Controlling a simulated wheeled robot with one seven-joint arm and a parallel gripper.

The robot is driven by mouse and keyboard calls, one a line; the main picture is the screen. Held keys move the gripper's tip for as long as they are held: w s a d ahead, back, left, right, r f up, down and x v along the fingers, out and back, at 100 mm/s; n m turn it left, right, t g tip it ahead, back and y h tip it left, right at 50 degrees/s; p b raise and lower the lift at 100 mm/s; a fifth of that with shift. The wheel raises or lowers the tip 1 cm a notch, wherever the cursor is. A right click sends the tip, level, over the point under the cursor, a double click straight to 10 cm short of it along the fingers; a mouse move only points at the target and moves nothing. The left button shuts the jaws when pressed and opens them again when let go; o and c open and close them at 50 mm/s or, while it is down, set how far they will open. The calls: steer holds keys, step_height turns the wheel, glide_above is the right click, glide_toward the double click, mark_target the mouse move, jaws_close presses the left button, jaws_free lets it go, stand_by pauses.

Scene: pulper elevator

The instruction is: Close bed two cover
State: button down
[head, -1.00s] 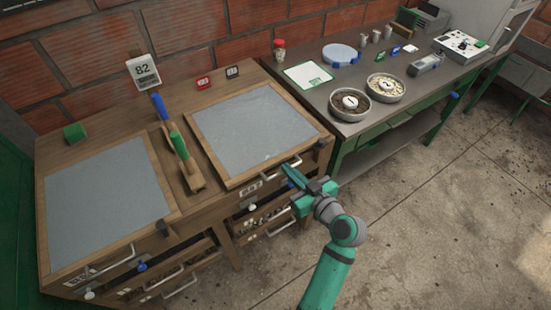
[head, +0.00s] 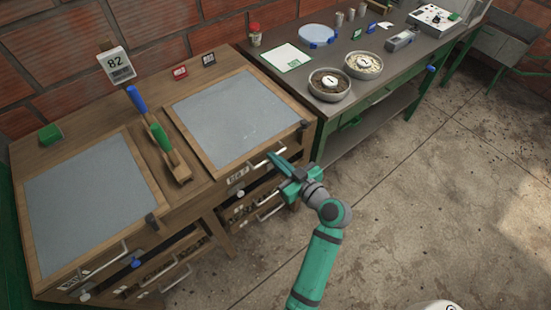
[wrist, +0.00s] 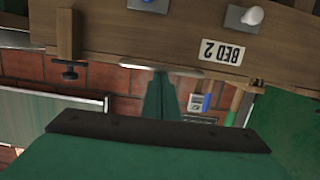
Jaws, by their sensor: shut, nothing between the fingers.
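The bed two cover (head: 228,118) is the grey panel in a wooden frame on the right of the wooden bench. It lies flat over its bed. A bar handle (wrist: 160,68) and a label reading BED 2 (wrist: 208,50) are on the wooden front, upside down in the wrist view. My green gripper (head: 271,157) is at the front edge of this cover, by the handle. Its shut, empty fingers (wrist: 160,82) point at the handle in the wrist view. I cannot tell whether they touch it.
A second grey cover (head: 88,198) lies flat at left. Blue-handled and green-handled tools (head: 162,140) stand between the covers. A dark clamp (wrist: 70,68) sits beside the handle. A side table (head: 405,60) carries two bowls. Floor (head: 420,220) in front is clear.

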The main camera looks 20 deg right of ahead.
steer(key=v, duration=0.9)
steer(key=shift+r, duration=0.3)
steer(key=shift+s+d, duration=0.1)
steer(key=shift+s, duration=0.05)
steer(key=s+a+f+m+g+h, duration=0.2)
steer(key=s+a+f+m+h, duration=0.4)
steer(key=a+f, duration=0.75)
steer(key=s+a+r+n+t+y, duration=0.1)
steer(key=s+a+r, duration=0.3)
steer(key=s, duration=0.5)
steer(key=s+a+r+n+t+y, duration=0.1)
steer(key=s+a+r, duration=0.3)
steer(key=s, duration=0.5)
steer(key=shift+s+r+n, duration=0.35)
steer(key=shift+r+n, duration=0.05)
